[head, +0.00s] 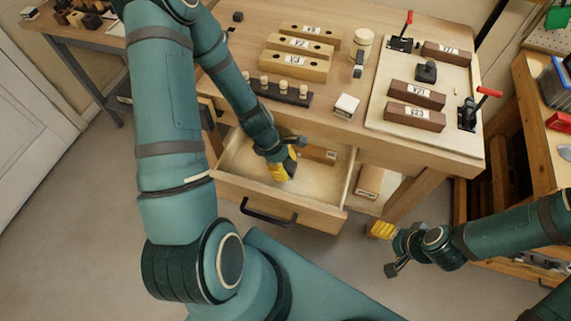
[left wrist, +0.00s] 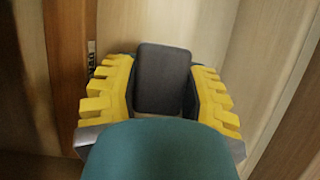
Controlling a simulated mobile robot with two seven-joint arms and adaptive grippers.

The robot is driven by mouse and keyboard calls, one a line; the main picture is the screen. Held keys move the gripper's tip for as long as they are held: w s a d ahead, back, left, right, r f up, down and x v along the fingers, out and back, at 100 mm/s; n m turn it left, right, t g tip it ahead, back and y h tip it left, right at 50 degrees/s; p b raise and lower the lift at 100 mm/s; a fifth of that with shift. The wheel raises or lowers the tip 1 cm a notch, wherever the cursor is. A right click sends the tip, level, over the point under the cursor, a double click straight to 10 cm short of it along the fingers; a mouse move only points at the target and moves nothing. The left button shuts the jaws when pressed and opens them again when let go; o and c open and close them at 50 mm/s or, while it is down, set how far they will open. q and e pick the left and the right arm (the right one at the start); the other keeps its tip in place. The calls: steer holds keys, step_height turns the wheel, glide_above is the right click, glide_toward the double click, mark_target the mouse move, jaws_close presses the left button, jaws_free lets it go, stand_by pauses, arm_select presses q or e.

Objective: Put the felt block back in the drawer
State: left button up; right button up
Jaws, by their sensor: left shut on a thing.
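My left gripper (head: 284,168) is inside the open drawer (head: 328,218), pointing down. In the left wrist view its yellow ribbed fingers (left wrist: 163,98) are shut on a dark grey block with rounded corners, which I take for the felt block (left wrist: 163,75). The pale drawer floor and wall show close around it; I cannot tell whether the block touches the floor. In the head view the fingers hide the block. My right gripper (head: 384,250) hangs in front of the bench to the right, open and empty.
A labelled wooden block (head: 319,155) lies in the drawer's back, beside my left gripper. The drawer's black handle (head: 268,213) faces front. The bench top holds labelled blocks, a peg rack (head: 279,93), a white-topped block (head: 346,106) and a clamp board (head: 388,118).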

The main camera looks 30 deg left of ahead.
arm_select(q)
steer(key=shift+f, duration=1.25)
stand_by(1.3)
steer(key=o, duration=1.5)
steer(key=shift+r, duration=0.15)
steer(key=shift+p+v, duration=2.7)
steer(key=shift+v, duration=0.75)
